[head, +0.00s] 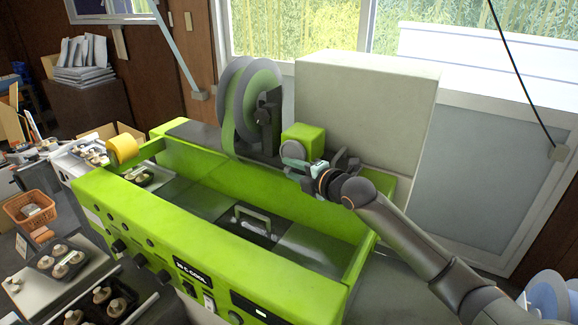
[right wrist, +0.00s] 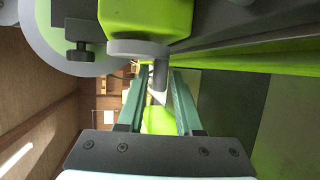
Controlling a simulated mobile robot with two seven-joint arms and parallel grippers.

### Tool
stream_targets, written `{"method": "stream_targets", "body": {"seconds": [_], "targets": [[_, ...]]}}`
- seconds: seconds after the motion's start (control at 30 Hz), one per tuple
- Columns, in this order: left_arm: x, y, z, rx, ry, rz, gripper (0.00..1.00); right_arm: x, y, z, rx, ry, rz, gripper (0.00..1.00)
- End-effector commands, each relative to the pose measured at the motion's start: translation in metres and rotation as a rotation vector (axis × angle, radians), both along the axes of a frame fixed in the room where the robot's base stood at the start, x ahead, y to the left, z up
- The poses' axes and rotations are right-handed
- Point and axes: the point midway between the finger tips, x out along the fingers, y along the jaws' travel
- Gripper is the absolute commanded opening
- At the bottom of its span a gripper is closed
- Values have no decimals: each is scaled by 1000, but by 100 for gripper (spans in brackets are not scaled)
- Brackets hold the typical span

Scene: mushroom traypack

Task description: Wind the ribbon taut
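The reel (head: 252,95), with grey discs, stands at the back of the lime-green machine (head: 180,235). A green band, seemingly the ribbon (head: 228,130), hangs along its left side; whether it is slack I cannot tell. Right of the reel is a green block (head: 303,138) with a grey disc crank (right wrist: 137,48) on its front. A grey peg (right wrist: 160,75) sticks out from the crank. My right gripper (head: 305,165) is at the crank. In the right wrist view its teal fingers (right wrist: 158,95) stand apart on either side of the peg, with gaps showing. My left gripper is out of view.
A large pale box (head: 365,105) stands behind the block. The machine's trough holds a grey handle (head: 252,218). Trays of mushrooms (head: 62,262) and an orange basket (head: 28,207) lie at the left.

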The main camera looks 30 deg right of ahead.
Motion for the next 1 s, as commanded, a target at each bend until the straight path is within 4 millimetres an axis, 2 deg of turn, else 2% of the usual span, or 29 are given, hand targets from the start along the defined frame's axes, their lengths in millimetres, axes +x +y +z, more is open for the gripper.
{"method": "stream_targets", "body": {"seconds": [0.2,0.53,0.83,1.0], "targets": [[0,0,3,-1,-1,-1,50,14,2,-3,1,-1,0,35],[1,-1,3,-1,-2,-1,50,15,2,-4,0,0,0,34],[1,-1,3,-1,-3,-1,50,15,2,-4,0,0,0,0],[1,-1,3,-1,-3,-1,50,15,2,-4,0,0,0,0]]}}
